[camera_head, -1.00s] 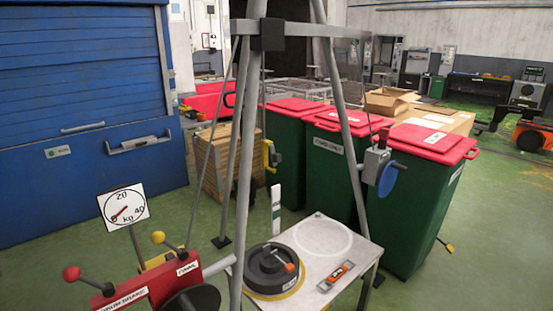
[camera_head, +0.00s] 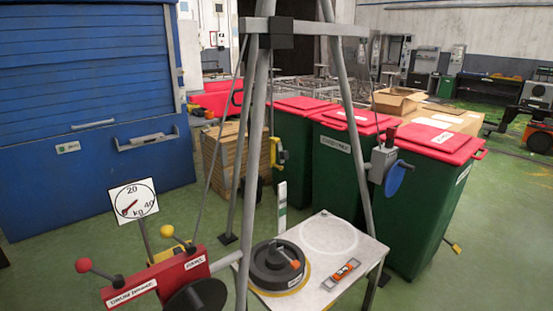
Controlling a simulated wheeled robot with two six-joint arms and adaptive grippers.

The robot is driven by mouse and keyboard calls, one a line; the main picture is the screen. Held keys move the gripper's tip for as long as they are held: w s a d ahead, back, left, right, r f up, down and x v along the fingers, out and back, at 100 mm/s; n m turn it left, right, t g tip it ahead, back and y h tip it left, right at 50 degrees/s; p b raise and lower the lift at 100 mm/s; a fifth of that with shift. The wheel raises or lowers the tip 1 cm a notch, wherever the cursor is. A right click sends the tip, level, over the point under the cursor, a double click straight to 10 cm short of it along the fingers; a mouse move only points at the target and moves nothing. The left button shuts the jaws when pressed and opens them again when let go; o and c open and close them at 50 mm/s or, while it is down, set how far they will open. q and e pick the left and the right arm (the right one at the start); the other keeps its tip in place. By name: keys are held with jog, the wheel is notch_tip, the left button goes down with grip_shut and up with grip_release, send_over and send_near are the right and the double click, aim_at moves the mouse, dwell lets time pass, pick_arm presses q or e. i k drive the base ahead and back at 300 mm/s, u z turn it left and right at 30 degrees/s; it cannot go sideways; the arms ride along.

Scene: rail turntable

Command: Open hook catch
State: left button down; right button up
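A yellow hook-like fitting (camera_head: 278,156) hangs within the frame of metal legs, left of the green bins. It is small, and I cannot tell whether its catch is open or shut. A black round weight (camera_head: 268,268) with an orange-tipped handle on top sits on the near left of the pale platform (camera_head: 322,287). Neither of my grippers is in view.
A red lever unit labelled drum brake (camera_head: 160,280) and a kg dial (camera_head: 133,202) stand at the lower left. Green bins with red lids (camera_head: 437,138) stand behind. Green floor is open at right.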

aim_at(283, 154)
jog(key=u, duration=0.25)
jog(key=k, duration=0.3)
jog(key=z, duration=0.9)
jog(key=i, duration=0.65)
jog(key=u, duration=0.6)
jog(key=i, duration=0.55)
jog(key=u, duration=0.6)
